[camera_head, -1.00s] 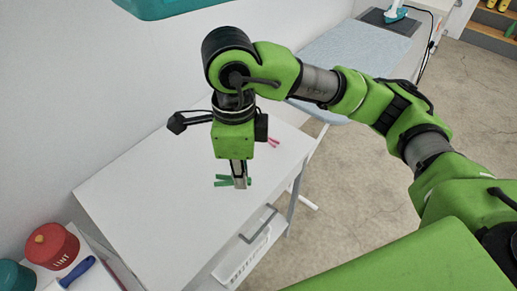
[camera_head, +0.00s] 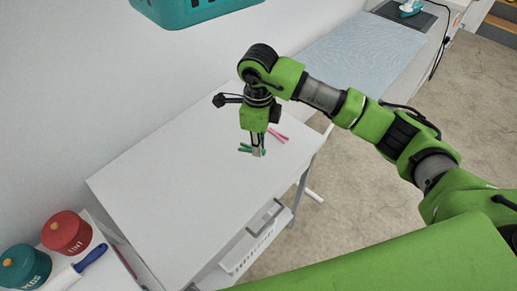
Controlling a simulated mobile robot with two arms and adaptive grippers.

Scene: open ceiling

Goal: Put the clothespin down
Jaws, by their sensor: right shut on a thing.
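A green clothespin (camera_head: 245,148) is between the fingers of my right gripper (camera_head: 258,151), low over the white table (camera_head: 185,195). I cannot tell whether the clothespin touches the tabletop. The gripper points downward and is shut on it, and its fingers hide the clothespin's middle. A pink clothespin (camera_head: 277,135) lies on the table just right of the gripper, partly hidden by it. My left gripper is not in view.
A teal basket (camera_head: 185,10) hangs above. An ironing board (camera_head: 360,50) is behind. The table's left and front areas are clear.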

